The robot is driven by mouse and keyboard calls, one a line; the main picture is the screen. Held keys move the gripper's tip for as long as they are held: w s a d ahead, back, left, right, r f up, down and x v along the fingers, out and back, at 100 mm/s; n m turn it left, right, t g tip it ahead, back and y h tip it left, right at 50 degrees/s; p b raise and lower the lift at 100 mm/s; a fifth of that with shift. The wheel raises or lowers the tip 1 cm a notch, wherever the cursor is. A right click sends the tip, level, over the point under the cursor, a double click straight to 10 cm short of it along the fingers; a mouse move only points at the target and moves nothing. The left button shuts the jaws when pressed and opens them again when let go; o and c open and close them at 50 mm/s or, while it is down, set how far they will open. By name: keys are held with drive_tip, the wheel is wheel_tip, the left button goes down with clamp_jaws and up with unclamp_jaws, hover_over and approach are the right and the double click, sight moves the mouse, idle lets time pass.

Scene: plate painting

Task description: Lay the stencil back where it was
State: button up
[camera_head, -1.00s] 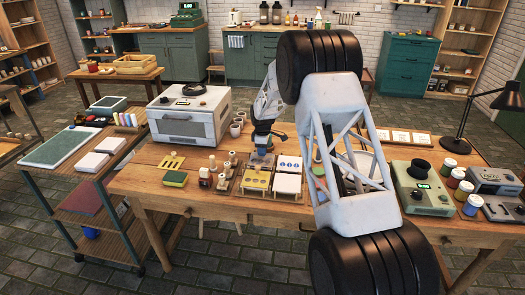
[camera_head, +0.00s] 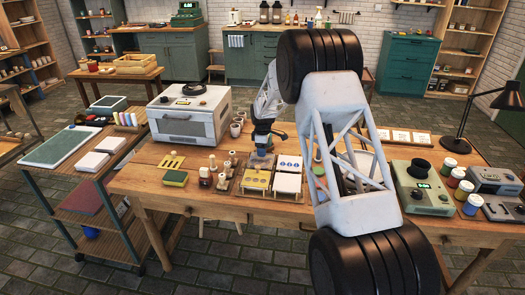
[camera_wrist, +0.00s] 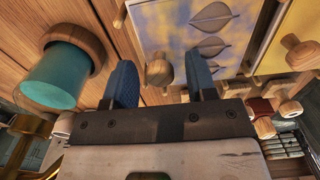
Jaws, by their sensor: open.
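In the wrist view, a bluish-grey and yellow panel with leaf shapes (camera_wrist: 180,25), which looks like the stencil, lies beyond my fingertips. A round wooden knob (camera_wrist: 160,70) stands near its lower edge, between my two blue fingers. My gripper (camera_wrist: 161,82) is open, with a gap on both sides of the knob. I cannot tell how the knob joins the panel. In the head view, my gripper (camera_head: 262,152) is low over the back left of the board with square panels, and hides part of it. A yellow panel (camera_head: 256,179) lies in front of it.
A teal cylinder with a wooden collar (camera_wrist: 62,72) stands close left of my fingers. Another yellow panel (camera_wrist: 262,55) with a knob is at right.

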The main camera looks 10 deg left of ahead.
wheel_tip(320, 180, up, 12)
idle(0.6)
idle(0.8)
drive_tip(key=s+d+r+m+t, duration=0.1)
drive_tip(key=s+d+r+m, duration=0.3)
drive_tip(key=s+d+r, duration=0.9)
drive_tip(key=s+d+r+m, duration=0.5)
drive_tip(key=s+d+r, duration=0.45)
drive_tip(key=s, duration=0.65)
drive_tip(key=s+d+f+m, duration=0.1)
drive_tip(key=s+d+m, duration=0.2)
drive_tip(key=s, duration=0.9)
drive_tip(key=s+d+f+m+t, duration=0.1)
drive_tip(key=s+d, duration=0.4)
drive_tip(key=s, duration=0.8)
drive_tip(key=s+d+f+m, duration=0.2)
drive_tip(key=s+d+m, duration=0.3)
drive_tip(key=s, duration=0.8)
drive_tip(key=shift+f+t, duration=0.25)
drive_tip(key=shift+t, duration=0.05)
